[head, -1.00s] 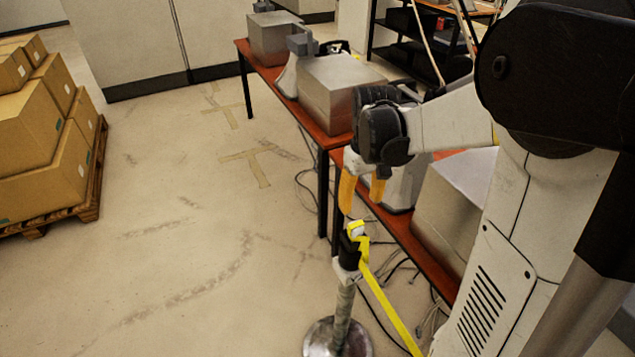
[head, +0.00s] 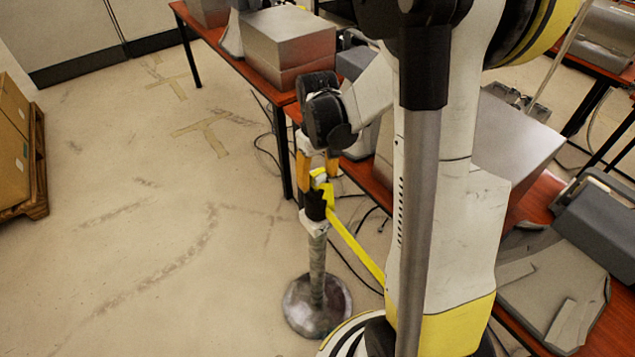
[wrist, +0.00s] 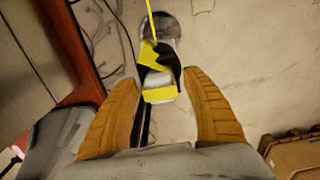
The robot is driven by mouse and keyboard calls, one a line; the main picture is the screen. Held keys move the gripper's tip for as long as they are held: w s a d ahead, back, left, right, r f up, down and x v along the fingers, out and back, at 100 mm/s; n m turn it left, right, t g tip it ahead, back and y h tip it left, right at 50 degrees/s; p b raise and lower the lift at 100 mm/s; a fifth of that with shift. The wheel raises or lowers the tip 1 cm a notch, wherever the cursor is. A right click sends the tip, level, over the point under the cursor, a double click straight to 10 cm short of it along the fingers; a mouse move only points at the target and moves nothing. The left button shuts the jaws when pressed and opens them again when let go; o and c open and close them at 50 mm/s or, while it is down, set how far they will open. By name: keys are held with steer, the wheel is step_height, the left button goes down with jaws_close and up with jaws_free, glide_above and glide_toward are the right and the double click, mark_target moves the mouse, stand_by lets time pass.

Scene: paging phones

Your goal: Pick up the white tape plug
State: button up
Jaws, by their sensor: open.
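The white tape plug (head: 320,178) is at the top of a grey stanchion post (head: 317,255), with yellow tape wrapped around it. A yellow strap runs from it down to the right. In the wrist view the plug (wrist: 158,79) shows white between yellow bands, against the post's black head. My gripper (head: 318,181) is open over the post top, its orange fingers on either side of the plug. In the wrist view my gripper (wrist: 161,82) has a finger left and right of the plug, with gaps visible. Contact cannot be told.
Red-topped tables (head: 357,178) with grey boxes (head: 290,45) stand close to the right of the post. Cables lie on the floor beneath them. Cartons on a pallet (head: 38,165) are at the far left. The floor left of the post is clear.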

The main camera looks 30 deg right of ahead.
steer(key=shift+r, duration=0.1)
steer(key=shift+c, duration=0.5)
jaws_close()
